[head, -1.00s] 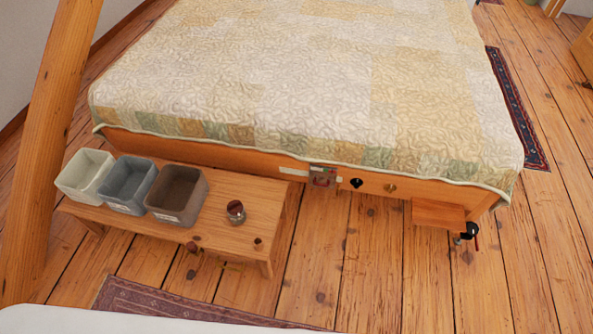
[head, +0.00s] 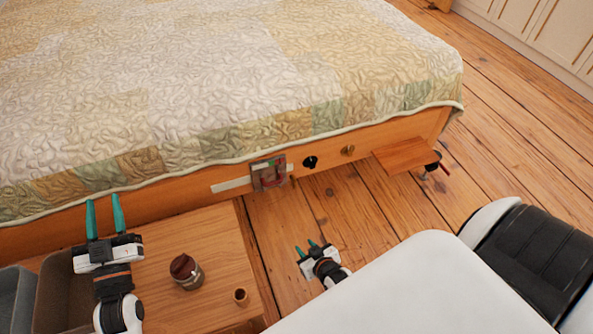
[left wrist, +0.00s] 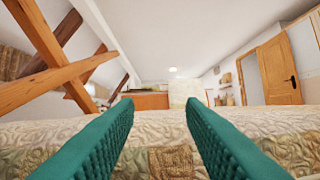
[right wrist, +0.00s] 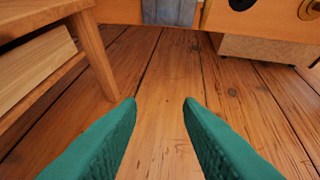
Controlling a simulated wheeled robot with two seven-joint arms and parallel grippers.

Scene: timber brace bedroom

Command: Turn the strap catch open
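The strap catch (head: 269,173) is a grey metal plate with reddish parts, fixed on the wooden bed rail across a pale strap (head: 230,185). Its exact turned position is too small to tell. In the right wrist view a grey piece (right wrist: 168,11) shows at the top edge, on the rail. My left gripper (head: 104,215) is open and empty, over the left part of the bench near the quilt's edge, well left of the catch. My right gripper (head: 308,250) is open and empty, below and right of the catch, apart from it.
A wooden bench (head: 215,240) holds a jar (head: 186,271), a small wooden cup (head: 240,296) and bins (head: 60,297). A black keyhole plate (head: 310,162) and a brass knob (head: 347,151) sit right of the catch. A small wooden shelf (head: 405,155) with a clamp juts out farther right. Floor before the rail is clear.

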